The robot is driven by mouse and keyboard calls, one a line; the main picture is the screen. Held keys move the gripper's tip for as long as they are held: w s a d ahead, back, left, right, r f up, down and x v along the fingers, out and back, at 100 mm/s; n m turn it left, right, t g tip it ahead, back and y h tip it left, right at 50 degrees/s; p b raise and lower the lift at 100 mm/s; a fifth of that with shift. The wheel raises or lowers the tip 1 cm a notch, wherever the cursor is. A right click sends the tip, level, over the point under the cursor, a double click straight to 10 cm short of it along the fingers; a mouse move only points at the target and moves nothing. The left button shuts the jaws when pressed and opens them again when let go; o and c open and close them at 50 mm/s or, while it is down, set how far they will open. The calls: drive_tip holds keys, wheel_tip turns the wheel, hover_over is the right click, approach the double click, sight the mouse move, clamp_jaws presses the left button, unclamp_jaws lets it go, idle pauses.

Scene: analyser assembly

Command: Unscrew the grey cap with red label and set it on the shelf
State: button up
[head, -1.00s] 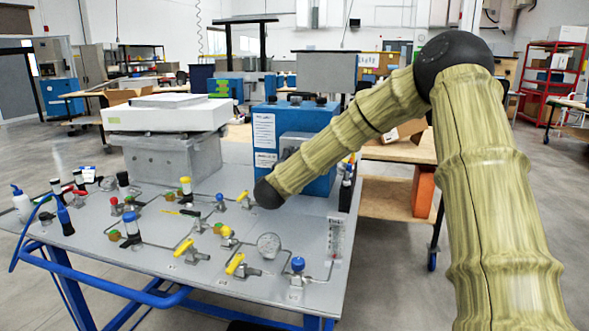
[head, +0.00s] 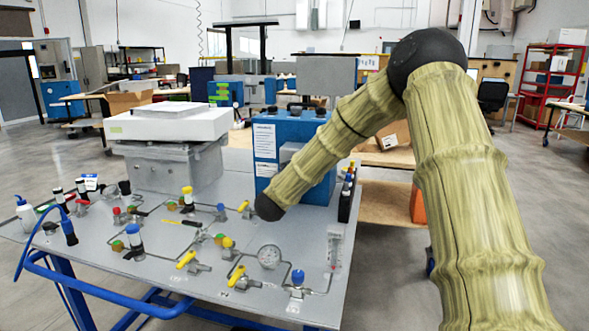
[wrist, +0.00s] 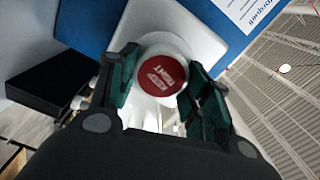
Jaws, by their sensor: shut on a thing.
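The cap with a round red label (wrist: 161,77) shows in the wrist view with a pale grey rim. My gripper (wrist: 163,88) has its dark green finger pads on both sides of the cap and is shut on it. Behind the cap is a pale grey plate (wrist: 199,30) on a blue surface (wrist: 95,20). I cannot tell whether the cap is still seated on its thread. In the head view my arm hides the gripper and cap in front of the blue analyser box (head: 265,160). I cannot pick out the shelf with certainty.
The grey bench panel (head: 110,262) carries several valves, a round gauge (head: 269,257) and thin pipes below my arm. A grey box with a white top (head: 168,123) stands left of the analyser. A black holder (head: 346,200) stands at its right.

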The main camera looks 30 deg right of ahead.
drive_tip(key=n+p, duration=0.5)
drive_tip(key=n, duration=0.2)
drive_tip(key=n+p, duration=0.6)
drive_tip(key=n, duration=0.1)
drive_tip(key=n+p, duration=0.6)
drive_tip(key=n, duration=0.1)
drive_tip(key=shift+a+f, duration=0.25)
idle(0.3)
drive_tip(key=o, duration=1.3)
drive_tip(key=shift+w, duration=0.15)
drive_tip(key=shift+r, duration=0.15)
